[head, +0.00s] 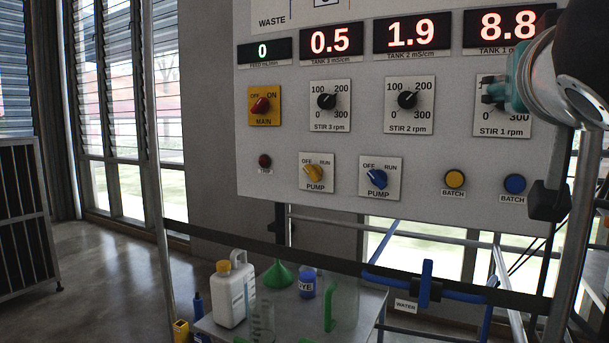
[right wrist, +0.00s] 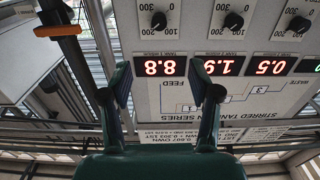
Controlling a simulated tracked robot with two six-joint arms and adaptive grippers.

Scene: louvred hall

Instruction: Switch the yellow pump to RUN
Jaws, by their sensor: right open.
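The yellow PUMP knob (head: 313,172) sits on a white plate marked OFF and RUN, low on the grey panel in the head view. Its pointer seems to lean up and left, toward OFF. The blue PUMP knob (head: 377,178) is just right of it. My right gripper (head: 496,90) is in front of the STIR 1 dial, well to the right of and above the yellow knob, and partly hides that dial. In the right wrist view my right gripper (right wrist: 160,78) is open with nothing between its fingers. The yellow knob is not in that view. My left gripper is not in view.
The panel also has a red MAIN knob (head: 260,106), STIR dials (head: 326,101), a yellow BATCH button (head: 454,179) and a blue one (head: 514,184). Below, a low table holds a white jug (head: 232,293), a green funnel (head: 279,275) and glassware. A dark rail crosses in front.

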